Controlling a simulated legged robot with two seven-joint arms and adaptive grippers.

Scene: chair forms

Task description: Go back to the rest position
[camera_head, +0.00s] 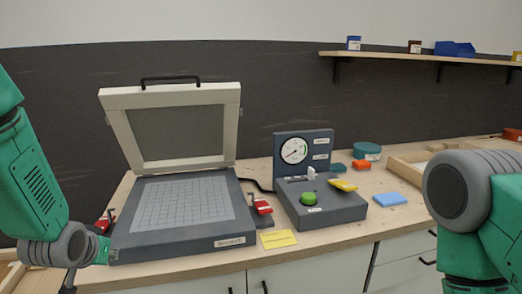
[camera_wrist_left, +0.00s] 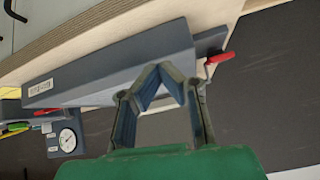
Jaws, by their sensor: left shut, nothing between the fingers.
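My left gripper (camera_head: 68,287) hangs at the lower left in the head view, in front of the counter's left end. It is mostly cut off there. In the left wrist view its two fingers (camera_wrist_left: 158,75) meet at the tips with nothing between them. The dark press base (camera_wrist_left: 110,70) lies beyond them, apart from the fingers. My right arm shows at the right edge of the head view, but its gripper is out of the picture.
The press (camera_head: 185,215) has its white framed lid (camera_head: 172,125) raised. Red clamps (camera_head: 262,206) (camera_head: 104,222) stand at its sides. Right of it is a gauge box (camera_head: 320,215) with a green knob (camera_head: 309,199). A blue block (camera_head: 390,199) and a wooden tray (camera_head: 405,165) lie farther right.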

